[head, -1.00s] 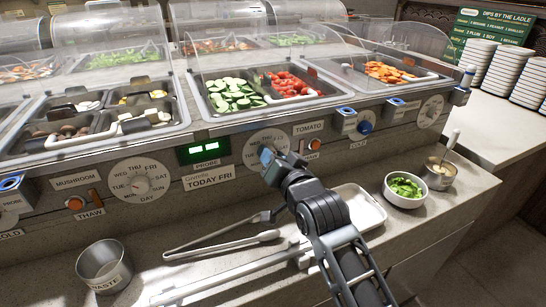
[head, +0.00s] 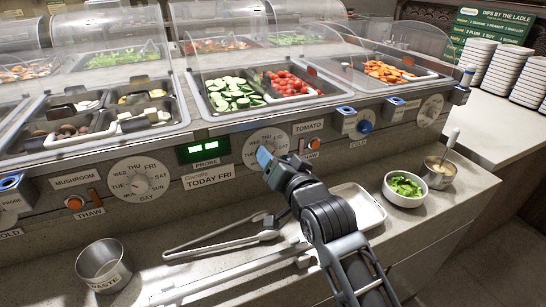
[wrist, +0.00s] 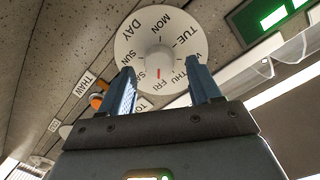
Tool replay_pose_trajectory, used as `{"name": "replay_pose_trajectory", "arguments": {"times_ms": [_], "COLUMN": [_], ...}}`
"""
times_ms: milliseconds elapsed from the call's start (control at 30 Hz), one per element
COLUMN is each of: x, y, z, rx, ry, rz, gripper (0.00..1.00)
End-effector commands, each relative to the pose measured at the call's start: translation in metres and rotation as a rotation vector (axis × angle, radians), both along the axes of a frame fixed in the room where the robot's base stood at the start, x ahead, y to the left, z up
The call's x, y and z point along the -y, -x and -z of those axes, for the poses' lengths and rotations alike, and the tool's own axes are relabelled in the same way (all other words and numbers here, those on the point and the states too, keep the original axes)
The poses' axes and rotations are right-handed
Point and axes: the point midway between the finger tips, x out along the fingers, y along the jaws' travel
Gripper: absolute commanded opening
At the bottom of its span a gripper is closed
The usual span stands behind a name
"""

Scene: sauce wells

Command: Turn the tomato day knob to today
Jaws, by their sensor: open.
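The knob's red pointer mark (wrist: 159,73) lies close to FRI, on the side toward SAT. My gripper (head: 266,157) is open in front of the dial; in the wrist view its two blue fingers (wrist: 160,67) stand apart with the knob seen between them. A sign (head: 208,178) reads TODAY FRI.
The mushroom dial (head: 140,181) is to the left, beside an orange thaw knob (head: 75,203). Below my arm are tongs (head: 225,244), a white tray (head: 362,203) and a waste pot (head: 104,268). A bowl of greens (head: 404,189) stands to the right.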

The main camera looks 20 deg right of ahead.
Motion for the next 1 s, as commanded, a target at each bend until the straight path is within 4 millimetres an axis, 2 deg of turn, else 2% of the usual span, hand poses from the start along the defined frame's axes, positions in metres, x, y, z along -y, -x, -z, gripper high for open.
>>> {"name": "replay_pose_trajectory", "arguments": {"times_ms": [200, 400, 1000], "x": [0.0, 0.0, 0.0], "y": [0.037, 0.058, 0.063], "z": [-0.002, -0.004, -0.003], "rx": [-0.001, -0.002, -0.002], "ry": [0.0, 0.0, 0.002], "rz": [-0.001, 0.0, 0.0], "gripper": [0.63, 0.63, 0.63]}}
